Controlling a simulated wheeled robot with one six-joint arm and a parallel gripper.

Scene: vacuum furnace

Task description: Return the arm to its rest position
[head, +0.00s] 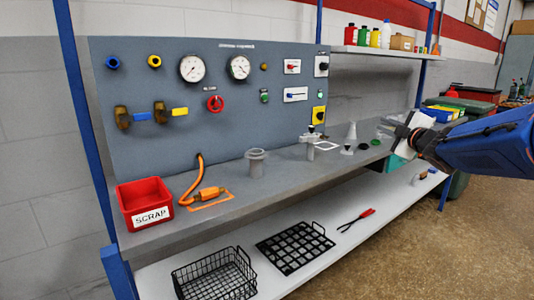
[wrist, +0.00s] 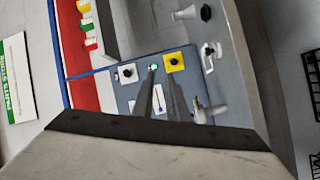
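My arm, blue with a dark wrist, reaches in from the right edge of the head view. My gripper (head: 402,130) is at the right end of the bench, raised and apart from the bench top. In the wrist view its two dark fingers (wrist: 162,95) stand apart with a gap between them. The panel shows through the gap, and nothing is held. Fingertip detail is too small to tell in the head view.
The grey bench (head: 235,195) carries a red scrap bin (head: 146,203), an orange plug (head: 208,194), a grey flanged cup (head: 256,163) and a white cone (head: 351,132). A control panel (head: 215,120) stands behind. A wire basket (head: 214,276) sits below.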

